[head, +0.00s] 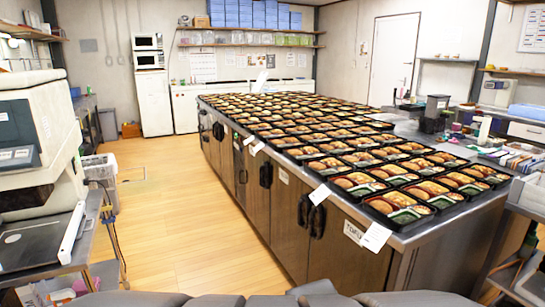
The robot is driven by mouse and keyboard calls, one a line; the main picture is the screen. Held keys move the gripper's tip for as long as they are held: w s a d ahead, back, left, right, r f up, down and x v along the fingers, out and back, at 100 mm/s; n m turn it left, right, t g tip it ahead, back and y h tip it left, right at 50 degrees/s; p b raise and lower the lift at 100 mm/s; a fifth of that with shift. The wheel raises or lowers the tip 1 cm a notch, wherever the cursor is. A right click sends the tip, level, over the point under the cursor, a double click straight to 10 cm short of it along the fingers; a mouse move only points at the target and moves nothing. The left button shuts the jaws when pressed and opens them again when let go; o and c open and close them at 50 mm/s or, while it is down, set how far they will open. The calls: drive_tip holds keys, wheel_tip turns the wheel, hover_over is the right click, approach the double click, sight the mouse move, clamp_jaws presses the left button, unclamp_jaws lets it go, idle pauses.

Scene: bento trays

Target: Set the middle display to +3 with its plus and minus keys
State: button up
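I cannot make out a middle display or any plus and minus keys in the head view. A beige machine (40,135) stands at the left edge, partly cut off. Its front has a dark panel with a bluish screen (14,124) and a lighter strip below. No digits are readable there. A smaller pale machine (497,92) stands at the far right, too small to read. My gripper is not in view; only dark grey parts of my own body show along the bottom edge.
A long counter (400,238) covered with rows of filled bento trays (398,205) runs through the middle and right. Open wooden floor (180,225) lies between it and the left machine. A cart (520,240) is at right.

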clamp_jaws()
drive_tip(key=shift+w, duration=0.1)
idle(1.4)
